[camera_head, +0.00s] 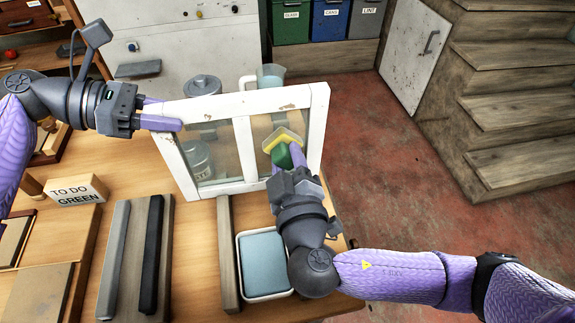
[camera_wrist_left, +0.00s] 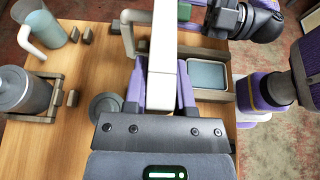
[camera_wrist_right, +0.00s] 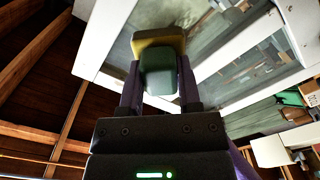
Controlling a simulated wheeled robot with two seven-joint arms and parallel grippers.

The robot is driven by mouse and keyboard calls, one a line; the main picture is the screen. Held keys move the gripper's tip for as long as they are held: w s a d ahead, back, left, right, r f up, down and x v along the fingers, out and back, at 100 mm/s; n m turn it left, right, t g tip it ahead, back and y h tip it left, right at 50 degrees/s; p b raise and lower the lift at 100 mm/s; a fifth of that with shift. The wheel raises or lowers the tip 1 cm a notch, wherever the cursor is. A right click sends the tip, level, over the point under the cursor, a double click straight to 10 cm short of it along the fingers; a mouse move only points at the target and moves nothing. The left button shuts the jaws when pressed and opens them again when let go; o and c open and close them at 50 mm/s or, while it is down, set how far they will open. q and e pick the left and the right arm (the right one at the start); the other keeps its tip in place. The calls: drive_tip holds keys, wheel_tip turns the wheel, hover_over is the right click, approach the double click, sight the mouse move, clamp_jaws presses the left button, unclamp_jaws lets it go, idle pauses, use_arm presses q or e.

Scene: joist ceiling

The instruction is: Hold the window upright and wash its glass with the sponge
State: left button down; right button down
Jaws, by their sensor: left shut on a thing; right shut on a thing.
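The white, chipped two-pane window (camera_head: 243,150) stands upright on the wooden workbench in the head view. My left gripper (camera_head: 160,116) is shut on its left side near the top. The left wrist view shows the window frame (camera_wrist_left: 162,70) edge-on between the fingers. My right gripper (camera_head: 287,168) is shut on the green and yellow sponge (camera_head: 281,156) in front of the right pane (camera_head: 262,128). In the right wrist view, the sponge's yellow side (camera_wrist_right: 158,43) faces the glass and appears to be against it; exact contact is hard to tell.
A white-rimmed tray (camera_head: 267,297) with a pale blue inside sits below my right gripper. Wooden and dark bars (camera_head: 152,255) lie left of it. A "TO DO GREEN" block (camera_head: 78,189), a lidded canister (camera_head: 202,85) and a jug (camera_head: 271,75) stand around the window.

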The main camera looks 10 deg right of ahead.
drive_tip(key=shift+w+r, duration=0.15)
drive_tip(key=shift+r, duration=1.25)
drive_tip(key=shift+f, duration=3.1)
drive_tip(key=shift+s, duration=3.1)
drive_tip(key=shift+s, duration=1.5)
